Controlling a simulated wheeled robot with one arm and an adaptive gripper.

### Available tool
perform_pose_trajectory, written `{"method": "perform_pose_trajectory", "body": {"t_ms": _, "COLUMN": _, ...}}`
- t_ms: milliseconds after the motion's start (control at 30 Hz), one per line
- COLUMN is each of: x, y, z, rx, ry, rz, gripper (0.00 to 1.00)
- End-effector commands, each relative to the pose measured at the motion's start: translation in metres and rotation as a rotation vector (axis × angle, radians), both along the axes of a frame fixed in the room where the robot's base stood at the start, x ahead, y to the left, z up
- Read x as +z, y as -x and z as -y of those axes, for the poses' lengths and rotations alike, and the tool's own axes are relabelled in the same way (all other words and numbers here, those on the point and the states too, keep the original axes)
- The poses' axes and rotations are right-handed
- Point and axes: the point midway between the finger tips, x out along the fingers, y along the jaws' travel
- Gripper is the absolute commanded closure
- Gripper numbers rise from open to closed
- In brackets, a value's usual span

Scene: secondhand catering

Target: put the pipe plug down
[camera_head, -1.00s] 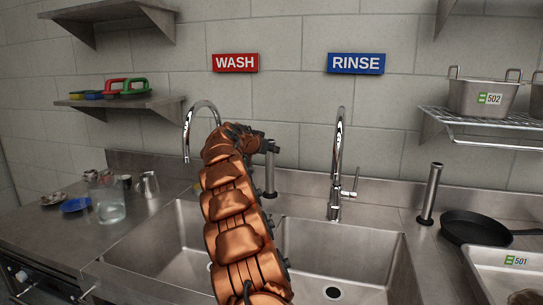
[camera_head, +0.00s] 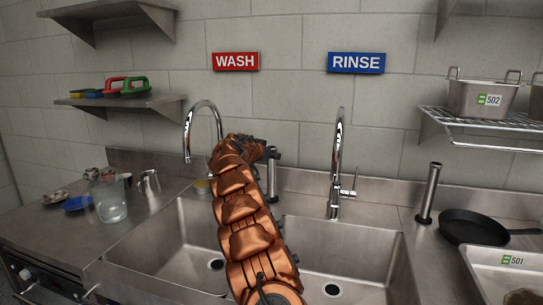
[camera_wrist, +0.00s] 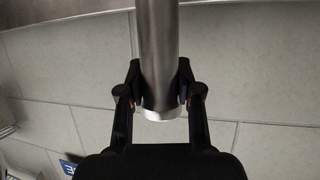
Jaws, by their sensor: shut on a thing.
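The pipe plug is a plain grey metal tube. In the head view my gripper (camera_head: 270,153) is at the back of the sinks, mostly hidden by my arm. The tube (camera_head: 273,182) hangs upright below it, near the back ledge between the two taps. I cannot tell whether its lower end touches anything.
The left sink basin (camera_head: 160,244) and right basin (camera_head: 370,250) are empty, with open drains. A similar metal tube (camera_head: 430,193) stands on the right counter beside a black pan (camera_head: 470,228). Taps (camera_head: 187,140) (camera_head: 338,160) flank my gripper. A glass jug (camera_head: 110,202) stands left.

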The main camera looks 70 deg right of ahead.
Motion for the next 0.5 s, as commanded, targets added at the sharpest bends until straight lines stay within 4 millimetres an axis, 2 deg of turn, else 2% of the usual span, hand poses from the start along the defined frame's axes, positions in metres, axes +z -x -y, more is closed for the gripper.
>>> {"method": "perform_pose_trajectory", "body": {"t_ms": 433, "x": -0.0028, "y": 0.0000, "z": -0.0002, "rx": 0.000, "ry": 0.002, "rz": 0.000, "gripper": 1.00}}
{"method": "perform_pose_trajectory", "body": {"t_ms": 467, "x": -0.0025, "y": 0.0000, "z": -0.0002, "rx": 0.000, "ry": 0.001, "rz": 0.000, "gripper": 0.64}}
{"method": "perform_pose_trajectory", "body": {"t_ms": 500, "x": -0.0021, "y": 0.0001, "z": -0.0002, "rx": 0.000, "ry": 0.001, "rz": 0.000, "gripper": 0.60}}
